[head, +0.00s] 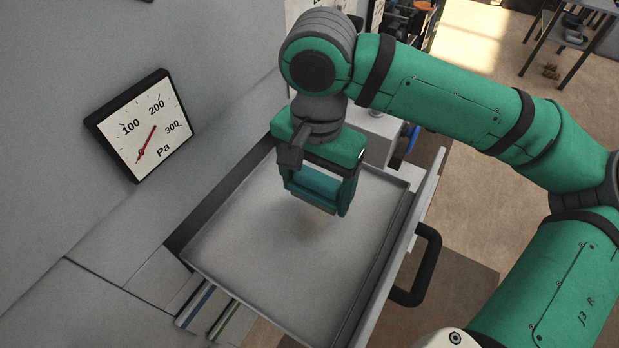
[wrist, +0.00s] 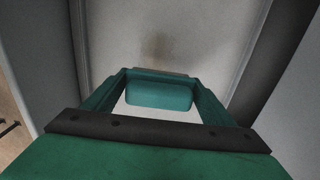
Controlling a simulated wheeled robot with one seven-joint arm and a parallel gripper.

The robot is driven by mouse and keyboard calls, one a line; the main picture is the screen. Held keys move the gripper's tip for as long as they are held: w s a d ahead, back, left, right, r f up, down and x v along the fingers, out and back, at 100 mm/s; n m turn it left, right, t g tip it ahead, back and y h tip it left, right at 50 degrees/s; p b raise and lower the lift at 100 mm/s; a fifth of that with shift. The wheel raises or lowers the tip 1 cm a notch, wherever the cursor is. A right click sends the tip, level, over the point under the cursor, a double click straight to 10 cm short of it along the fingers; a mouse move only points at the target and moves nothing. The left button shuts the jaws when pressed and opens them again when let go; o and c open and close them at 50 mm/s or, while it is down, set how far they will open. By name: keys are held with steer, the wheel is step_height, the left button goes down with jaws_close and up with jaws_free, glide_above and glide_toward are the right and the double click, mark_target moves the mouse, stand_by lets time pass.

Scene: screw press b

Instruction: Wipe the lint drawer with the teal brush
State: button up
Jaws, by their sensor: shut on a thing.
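The lint drawer (head: 230,270) is pulled out, a shallow grey tray with a black handle (head: 428,265) on its right side in the head view. Its floor also shows in the wrist view (wrist: 220,50). A faint brownish smudge (head: 310,228) lies on the floor near the middle; it also shows in the wrist view (wrist: 157,45). My gripper (head: 318,195) is over the drawer, pointing down, shut on the teal brush (head: 317,183). In the wrist view the brush (wrist: 158,95) sits between the fingers. I cannot tell whether the bristles touch the floor.
A pressure gauge (head: 143,125) marked Pa is on the grey panel at the left. A grey box (head: 378,140) stands beyond the drawer's far end. A dark shelf or table (head: 580,40) stands far right. Brown floor is open beyond the drawer.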

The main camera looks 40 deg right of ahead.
steer(key=shift+f, duration=1.4)
steer(key=shift+w+d, duration=0.3)
steer(key=shift+d, duration=0.45)
steer(key=shift+w+d, duration=0.35)
steer(key=shift+d, duration=0.5)
steer(key=shift+f, duration=0.55)
